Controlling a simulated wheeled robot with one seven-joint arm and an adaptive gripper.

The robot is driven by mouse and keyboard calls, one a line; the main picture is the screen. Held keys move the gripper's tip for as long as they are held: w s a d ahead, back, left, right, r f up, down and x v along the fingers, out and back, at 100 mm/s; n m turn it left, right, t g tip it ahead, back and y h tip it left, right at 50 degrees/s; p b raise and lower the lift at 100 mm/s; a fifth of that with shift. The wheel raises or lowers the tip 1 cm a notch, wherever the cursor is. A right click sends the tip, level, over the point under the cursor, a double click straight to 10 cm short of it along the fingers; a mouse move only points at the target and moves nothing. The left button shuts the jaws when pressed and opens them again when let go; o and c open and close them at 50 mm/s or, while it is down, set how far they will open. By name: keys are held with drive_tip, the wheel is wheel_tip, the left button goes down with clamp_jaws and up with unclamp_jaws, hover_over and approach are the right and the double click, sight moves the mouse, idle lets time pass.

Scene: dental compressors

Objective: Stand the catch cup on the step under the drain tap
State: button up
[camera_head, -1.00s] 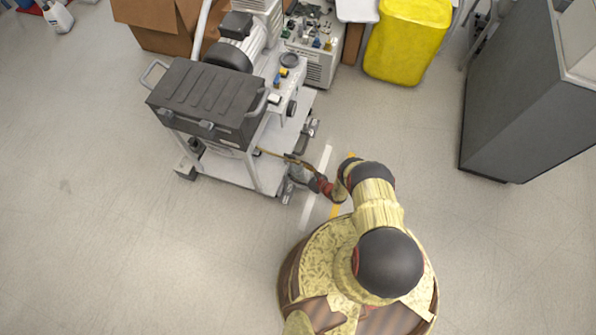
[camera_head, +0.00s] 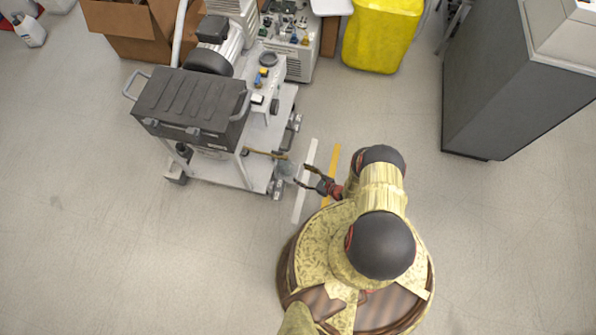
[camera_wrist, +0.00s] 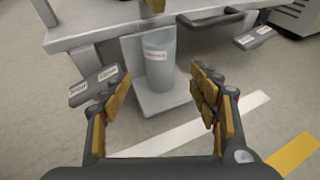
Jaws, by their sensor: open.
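The catch cup (camera_wrist: 159,65), a translucent grey-blue tumbler with a small white label, stands upright on the light grey step (camera_wrist: 165,103) in the wrist view. The brass end of the drain tap (camera_wrist: 153,5) shows above it at the top edge. In the head view the cup (camera_head: 287,169) is small, beside the cart's right side, near the tap's brass pipe (camera_head: 265,154). My gripper (camera_wrist: 160,90) is open and empty, its fingers apart on the near side of the cup, not touching it. In the head view my gripper (camera_head: 308,176) is right of the cup.
The cart (camera_head: 225,173) carries the compressor and a black case (camera_head: 190,103). Labelled grey pedals (camera_wrist: 95,86) (camera_wrist: 253,38) flank the step. A yellow bin (camera_head: 382,35) and grey cabinet (camera_head: 500,80) stand behind. Floor near the white and yellow stripes is clear.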

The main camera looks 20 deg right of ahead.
drive_tip(key=w+r+n+g+y, duration=0.25)
drive_tip(key=w+r, duration=0.25)
drive_tip(key=r, duration=0.4)
drive_tip(key=w+r+n+g+y, duration=0.1)
drive_tip(key=w+r+n, duration=0.3)
drive_tip(key=r, duration=0.5)
drive_tip(key=a+r+n+g+y, duration=0.1)
drive_tip(key=a+r+n+g, duration=0.2)
drive_tip(key=r, duration=0.8)
drive_tip(key=a+r+n+g, duration=0.2)
drive_tip(key=a+r+n, duration=0.1)
drive_tip(key=r, duration=0.8)
drive_tip(key=s+a+r+n+g+h, duration=0.1)
drive_tip(key=s+a+r+n+h, duration=0.3)
drive_tip(key=r, duration=0.7)
drive_tip(key=s+d+r+n+g+y, duration=0.1)
drive_tip(key=s+r+n+g, duration=0.3)
drive_tip(key=r, duration=0.6)
drive_tip(key=s+a+r+n+t+h, duration=0.1)
drive_tip(key=s+a+r+n+h, duration=0.1)
drive_tip(key=s+r, duration=0.65)
drive_tip(key=s+d+r+n+t+h, duration=0.2)
drive_tip(key=s+r, duration=0.4)
drive_tip(key=r, duration=0.3)
drive_tip(key=s+d+r+n+t+h, duration=0.3)
drive_tip(key=s+r, duration=0.4)
drive_tip(key=r, duration=0.3)
drive_tip(key=shift+s+d+r+n+t+h, duration=0.2)
drive_tip(key=shift+n+t+h, duration=0.35)
drive_tip(key=shift+n+h, duration=0.4)
